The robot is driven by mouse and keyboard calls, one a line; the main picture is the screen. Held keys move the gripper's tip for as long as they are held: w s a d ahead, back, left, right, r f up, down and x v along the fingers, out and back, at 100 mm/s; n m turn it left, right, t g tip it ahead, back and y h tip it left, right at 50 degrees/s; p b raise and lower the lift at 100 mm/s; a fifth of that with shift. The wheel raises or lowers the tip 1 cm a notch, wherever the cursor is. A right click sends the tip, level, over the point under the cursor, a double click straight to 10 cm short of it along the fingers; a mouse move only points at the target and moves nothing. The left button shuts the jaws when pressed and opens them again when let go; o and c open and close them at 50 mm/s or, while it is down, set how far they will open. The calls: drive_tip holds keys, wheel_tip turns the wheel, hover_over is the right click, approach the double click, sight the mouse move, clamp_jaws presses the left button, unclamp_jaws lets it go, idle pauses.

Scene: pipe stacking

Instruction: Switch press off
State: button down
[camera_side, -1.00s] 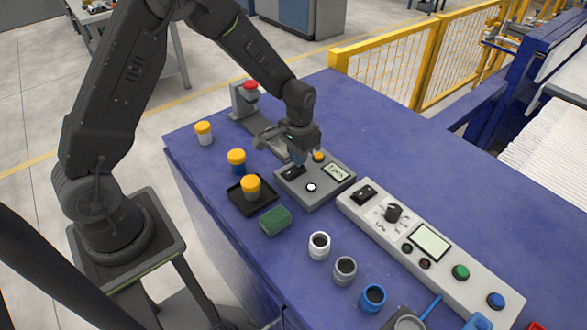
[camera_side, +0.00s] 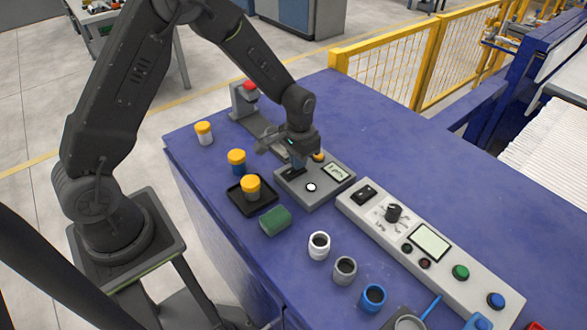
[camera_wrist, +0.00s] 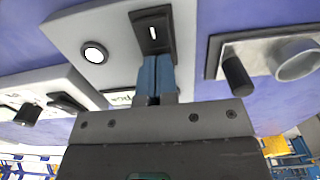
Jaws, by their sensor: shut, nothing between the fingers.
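A grey control box (camera_side: 313,197) sits on the blue table, with a black rocker switch (camera_side: 291,174), a white round button (camera_side: 311,187), a small display (camera_side: 336,172) and an orange button (camera_side: 319,157). My gripper (camera_side: 297,163) is shut and empty, low over the box at the switch. In the wrist view, the blue fingertips (camera_wrist: 155,62) are together at the near edge of the switch (camera_wrist: 152,27). I cannot tell whether they touch it. The white button (camera_wrist: 95,52) is to their left.
A device with a red top (camera_side: 249,88) stands behind. Orange-capped jars (camera_side: 237,160) and a black tray (camera_side: 237,196) are at left. A green block (camera_side: 275,220) and open cups (camera_side: 319,246) are in front. A long control panel (camera_side: 475,270) is at right.

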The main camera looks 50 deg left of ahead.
drive_tip(key=shift+r, duration=3.4)
drive_tip(key=shift+r, duration=0.15)
wheel_tip(320, 180, up, 6)
drive_tip(key=r+t, duration=0.1)
hover_over(292, 174)
drive_tip(key=s+r+t, duration=0.2)
drive_tip(key=s+r, duration=0.4)
drive_tip(key=r, duration=0.1)
drive_tip(key=s+d+r+t, duration=0.2)
drive_tip(key=s+r, duration=0.2)
drive_tip(key=s, duration=0.9)
drive_tip(key=shift+s+r+t, duration=0.15)
drive_tip(key=shift+r+t, duration=0.05)
drive_tip(key=shift+t, duration=0.1)
drive_tip(key=shift+d, duration=0.1)
